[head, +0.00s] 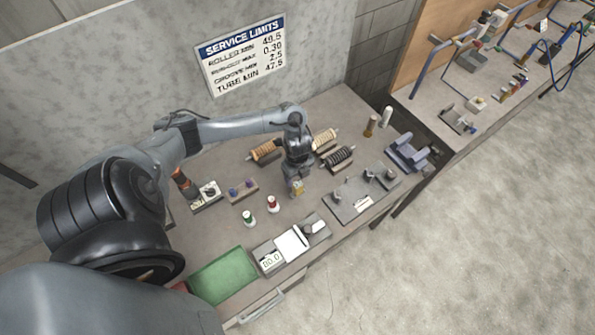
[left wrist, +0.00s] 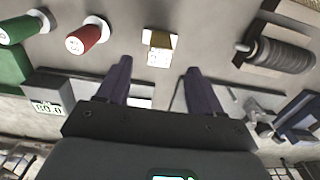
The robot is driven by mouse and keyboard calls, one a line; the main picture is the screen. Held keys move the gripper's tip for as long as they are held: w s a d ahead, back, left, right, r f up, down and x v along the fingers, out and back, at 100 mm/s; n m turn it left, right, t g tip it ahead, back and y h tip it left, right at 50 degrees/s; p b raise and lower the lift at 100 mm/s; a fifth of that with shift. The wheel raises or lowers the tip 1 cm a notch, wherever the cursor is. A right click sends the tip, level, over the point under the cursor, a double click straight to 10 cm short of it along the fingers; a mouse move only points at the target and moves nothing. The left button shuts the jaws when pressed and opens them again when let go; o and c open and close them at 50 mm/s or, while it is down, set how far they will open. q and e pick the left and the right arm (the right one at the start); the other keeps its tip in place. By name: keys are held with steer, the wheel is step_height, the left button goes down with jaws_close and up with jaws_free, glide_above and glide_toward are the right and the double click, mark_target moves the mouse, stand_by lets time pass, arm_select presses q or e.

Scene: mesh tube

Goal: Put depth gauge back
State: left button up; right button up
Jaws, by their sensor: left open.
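A small tan block with a white printed face (head: 297,188) is on the grey bench just below my left gripper (head: 294,180); I cannot tell for sure that it is the depth gauge. In the left wrist view this block (left wrist: 158,48) lies beyond and between my fingertips (left wrist: 158,75). The fingers are spread, with nothing between them. A grey unit with a display reading 00.0 (head: 271,261) stands near the bench's front edge; it also shows in the left wrist view (left wrist: 47,108). My right gripper is not in view.
A green mat (head: 224,275) lies at front left. Wound rollers on cradles (head: 338,157) sit behind. A grey plate with fixtures (head: 350,198) is to the right. Bare bench surrounds the block.

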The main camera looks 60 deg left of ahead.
arm_select(q)
steer(key=shift+d+r, duration=0.1)
steer(key=shift+r, duration=0.8)
steer(key=w+d+n+t+h, duration=0.1)
steer(key=d+n+t, duration=0.1)
steer(key=d, duration=0.8)
steer(key=w+d+n+t, duration=0.1)
steer(key=d+t, duration=0.2)
steer(key=d, duration=0.7)
steer(key=s+d+r+n+g, duration=0.1)
steer(key=s+r+n, duration=0.9)
steer(key=s+n, duration=0.1)
steer(key=shift+s+d+r+n+y, duration=0.25)
steer(key=shift+s+r+n+y, duration=0.05)
steer(key=shift+s+y, duration=0.1)
steer(key=shift+w+r, duration=0.1)
step_height(320, 180, up, 5)
steer(key=p, duration=0.5)
